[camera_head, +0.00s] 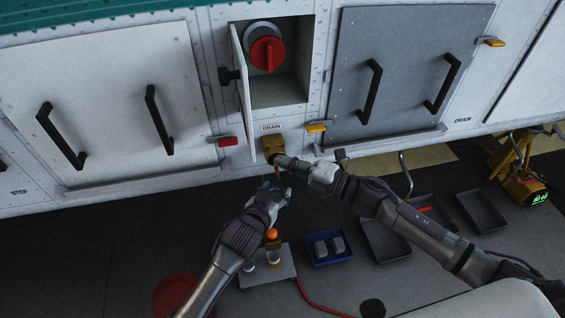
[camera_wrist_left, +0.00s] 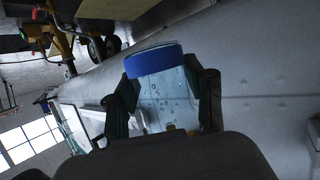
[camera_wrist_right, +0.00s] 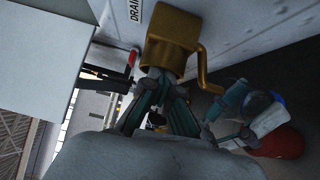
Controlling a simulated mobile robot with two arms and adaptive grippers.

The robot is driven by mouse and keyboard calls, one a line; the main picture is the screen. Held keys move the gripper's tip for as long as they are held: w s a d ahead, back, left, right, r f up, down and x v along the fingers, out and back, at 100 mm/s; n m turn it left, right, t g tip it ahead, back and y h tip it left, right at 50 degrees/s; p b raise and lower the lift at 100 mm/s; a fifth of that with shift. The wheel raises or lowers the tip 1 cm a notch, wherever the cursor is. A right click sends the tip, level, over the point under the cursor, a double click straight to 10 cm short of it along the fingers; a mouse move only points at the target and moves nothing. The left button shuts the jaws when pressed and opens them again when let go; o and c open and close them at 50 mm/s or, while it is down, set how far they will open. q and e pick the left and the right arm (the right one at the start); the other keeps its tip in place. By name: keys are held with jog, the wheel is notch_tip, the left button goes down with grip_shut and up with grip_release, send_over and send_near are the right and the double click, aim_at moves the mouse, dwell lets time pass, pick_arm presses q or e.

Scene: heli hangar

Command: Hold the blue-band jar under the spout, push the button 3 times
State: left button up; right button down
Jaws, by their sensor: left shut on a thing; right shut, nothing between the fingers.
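The brass drain unit (camera_head: 272,145) sits on the white wall under the DRAIN label. Its curved spout (camera_wrist_right: 205,72) hangs down beside it in the right wrist view. My right gripper (camera_wrist_right: 163,76) is shut and empty, its tips at the face of the drain unit; the button is hidden behind them. My left gripper (camera_head: 281,194) is shut on the blue-band jar (camera_wrist_left: 168,92), a clear jar with a blue band (camera_wrist_left: 153,60). The jar (camera_wrist_right: 267,122) is near and below the spout's end; I cannot tell if it is directly under it.
An open hatch door (camera_head: 243,90) stands left of a red knob (camera_head: 267,53). On the floor are a plate (camera_head: 285,268) with jars, one orange-topped, a blue tray (camera_head: 322,262) with grey pieces, dark trays (camera_head: 388,242) and a red bucket (camera_head: 176,296). A red hose (camera_head: 318,304) crosses the floor.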

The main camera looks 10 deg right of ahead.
pick_arm(q)
jog(key=shift+d, duration=0.55)
jog(key=shift+a, duration=0.25)
pick_arm(e)
jog(key=v, duration=0.7)
jog(key=shift+s+d, duration=0.2)
jog(key=shift+d, duration=0.15)
dwell(0.4)
jog(key=v, duration=1.2)
pick_arm(q)
jog(key=s+f+p, duration=0.2)
jog(key=s, duration=0.7)
pick_arm(e)
jog(key=shift+r, duration=1.2)
dwell(0.5)
